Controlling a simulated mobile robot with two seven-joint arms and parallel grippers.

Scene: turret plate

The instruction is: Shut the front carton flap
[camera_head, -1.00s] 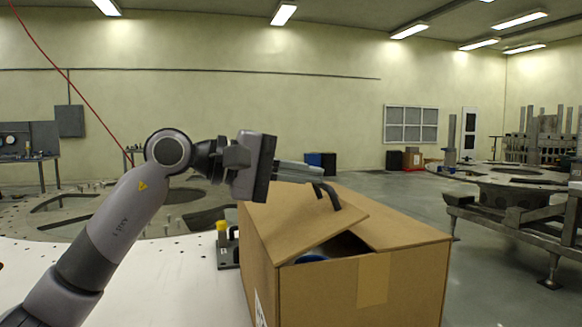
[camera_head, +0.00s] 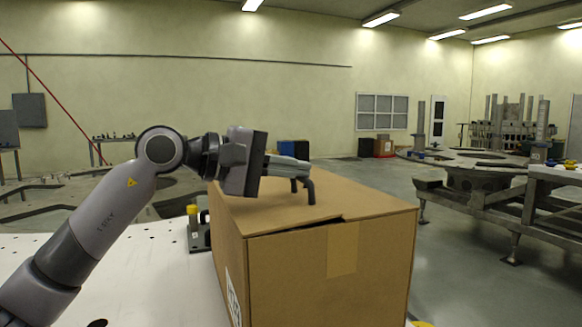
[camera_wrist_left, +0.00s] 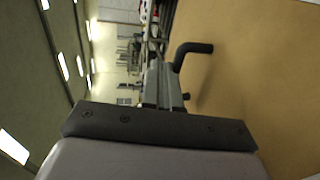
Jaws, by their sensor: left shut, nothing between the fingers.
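The brown cardboard carton (camera_head: 345,275) stands at the front centre of the head view, with a strip of tape on its near side. Its front flap (camera_head: 265,217) lies almost flat over the top, with a narrow dark gap along its near right edge. My left gripper (camera_head: 304,194) is over the carton top, shut and empty, with its dark fingertips pointing down at the flap and seemingly touching it. In the left wrist view the dark fingers (camera_wrist_left: 188,72) show against the brown cardboard (camera_wrist_left: 245,65). The carton's inside is hidden. My right gripper is out of view.
A dark fixture with a yellow top (camera_head: 193,212) stands on the white table (camera_head: 150,260) just left of the carton. A large metal turret plate (camera_head: 500,165) on a stand is at the right. Open floor (camera_head: 470,260) lies between it and the carton.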

